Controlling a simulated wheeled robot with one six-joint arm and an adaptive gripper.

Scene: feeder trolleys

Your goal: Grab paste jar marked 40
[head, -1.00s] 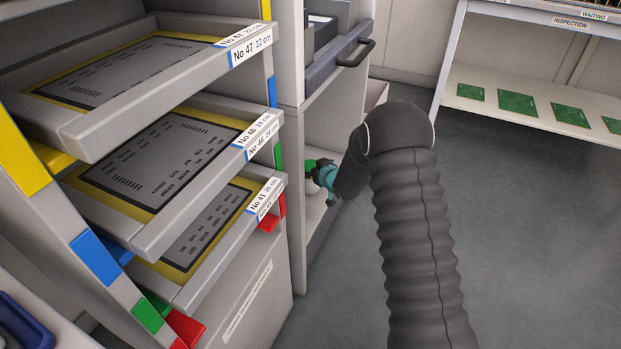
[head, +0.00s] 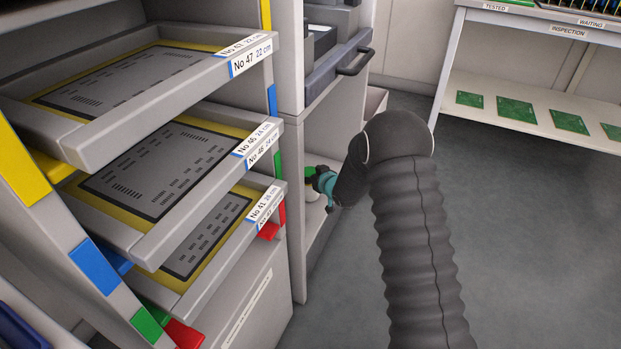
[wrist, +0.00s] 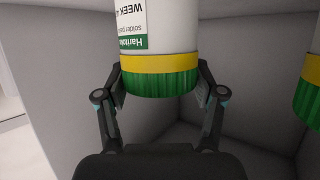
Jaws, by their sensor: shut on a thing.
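A white solder paste jar (wrist: 172,30) with a yellow band and a green ridged lid fills the upper middle of the wrist view. Its label reads "Haritake solder pas…" and "WEEK 4" with the last part cut off, so the full number cannot be read. My gripper (wrist: 160,88) is shut on this jar, one finger on each side of the lid and band. In the head view my gripper (head: 312,182) is small, inside the low open compartment, with a bit of green and white showing beside it.
A second green-lidded jar (wrist: 308,85) stands at the right edge of the wrist view, close to the grey compartment wall (wrist: 255,130). Stencil trays (head: 195,250) stick out at left. A drawer with a dark handle (head: 355,60) is above. Floor at right is clear.

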